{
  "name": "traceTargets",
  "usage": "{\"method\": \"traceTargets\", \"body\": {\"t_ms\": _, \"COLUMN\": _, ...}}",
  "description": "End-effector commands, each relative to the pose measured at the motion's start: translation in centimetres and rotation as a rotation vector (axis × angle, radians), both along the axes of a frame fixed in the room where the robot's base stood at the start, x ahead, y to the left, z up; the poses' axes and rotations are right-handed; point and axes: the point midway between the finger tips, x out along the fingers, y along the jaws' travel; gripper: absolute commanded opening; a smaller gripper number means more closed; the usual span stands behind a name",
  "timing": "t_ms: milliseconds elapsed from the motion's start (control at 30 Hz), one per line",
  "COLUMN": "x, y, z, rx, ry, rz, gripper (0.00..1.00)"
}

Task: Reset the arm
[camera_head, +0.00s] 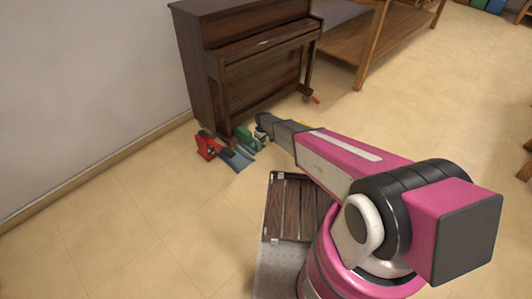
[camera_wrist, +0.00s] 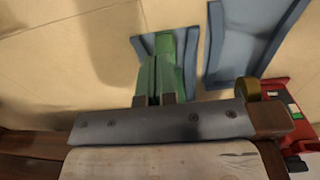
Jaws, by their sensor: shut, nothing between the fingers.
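My arm (camera_head: 345,160), pink with grey parts, reaches out from my body toward the front of the brown piano. Its far end, with my gripper (camera_head: 262,132), is low near the piano's left front, beside a green thing (camera_head: 244,134). In the wrist view my gripper (camera_wrist: 161,99) shows as two small brown tips close together on a grey bar. They are shut with nothing between them. The green thing (camera_wrist: 165,62) lies just beyond the tips, on a blue-grey piece; I cannot tell whether they touch it.
The piano (camera_head: 245,65) stands against the wall, with a wooden table (camera_head: 345,45) to its right. A red thing (camera_head: 207,146) and blue-grey pieces (camera_head: 236,159) lie on the floor by the gripper. Floor at left is clear.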

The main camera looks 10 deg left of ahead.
Motion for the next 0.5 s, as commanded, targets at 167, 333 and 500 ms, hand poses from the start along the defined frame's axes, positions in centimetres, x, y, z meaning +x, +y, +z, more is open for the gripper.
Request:
{"method": "traceTargets", "body": {"t_ms": 167, "x": 0.0, "y": 0.0, "z": 0.0, "rx": 0.000, "ry": 0.000, "rz": 0.000, "gripper": 0.00}}
{"method": "traceTargets", "body": {"t_ms": 333, "x": -0.4, "y": -0.9, "z": 1.2, "rx": 0.000, "ry": -0.001, "rz": -0.016, "gripper": 0.00}}
{"method": "traceTargets", "body": {"t_ms": 500, "x": -2.6, "y": -5.7, "z": 7.4, "rx": 0.001, "ry": -0.003, "rz": -0.112, "gripper": 0.00}}
